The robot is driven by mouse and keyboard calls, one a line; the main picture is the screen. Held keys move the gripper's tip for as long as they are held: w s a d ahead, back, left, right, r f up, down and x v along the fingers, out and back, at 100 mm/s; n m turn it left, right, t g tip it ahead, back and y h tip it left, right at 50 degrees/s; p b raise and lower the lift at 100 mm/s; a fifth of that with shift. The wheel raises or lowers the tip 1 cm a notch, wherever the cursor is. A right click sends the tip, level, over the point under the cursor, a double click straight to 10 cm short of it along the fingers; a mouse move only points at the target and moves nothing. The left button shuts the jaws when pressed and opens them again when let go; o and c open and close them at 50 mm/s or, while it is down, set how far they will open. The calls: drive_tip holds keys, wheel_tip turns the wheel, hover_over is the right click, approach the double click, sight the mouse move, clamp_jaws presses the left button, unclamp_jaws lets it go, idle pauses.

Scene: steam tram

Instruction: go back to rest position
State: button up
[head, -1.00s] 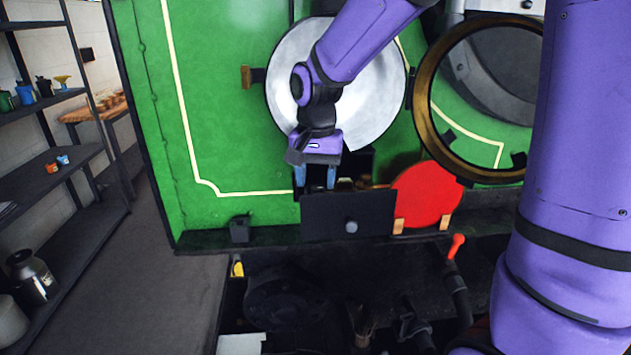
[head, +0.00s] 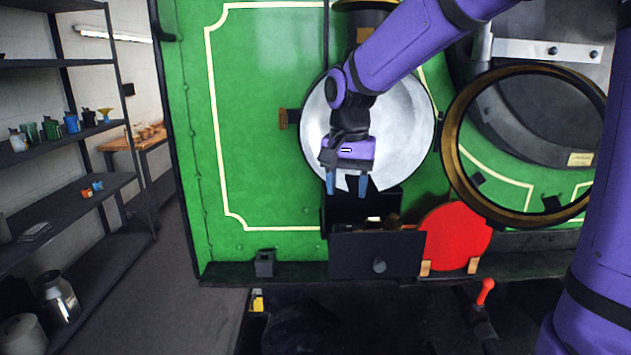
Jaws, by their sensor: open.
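My gripper (head: 346,187) is open and empty, its two blue fingers pointing down. It hangs in front of the round silver disc (head: 405,125) on the green tram wall (head: 265,120). Below the fingertips is a dark open drawer or box (head: 376,254) with a round knob on its front. A few small things show inside the box, too small to name. The fingertips appear above the box's rim. My arm covers part of the silver disc.
A red disc (head: 456,240) stands on wooden supports right of the box. A brass-rimmed round opening (head: 449,150) is further right. A red-handled lever (head: 485,291) is below. Dark shelves (head: 70,200) with cans stand at left, with clear floor (head: 165,290) between.

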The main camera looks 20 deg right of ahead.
drive_tip(key=s+d+r+n+t, duration=0.2)
drive_tip(key=s+n, duration=0.1)
drive_tip(key=s, duration=0.8)
drive_tip(key=s+d+r+n+t, duration=0.2)
drive_tip(key=s+n+t, duration=0.1)
drive_tip(key=s, duration=0.8)
drive_tip(key=shift+d+n, duration=0.3)
drive_tip(key=shift+n, duration=0.1)
drive_tip(key=shift+r, duration=0.1)
drive_tip(key=shift+c, duration=0.4)
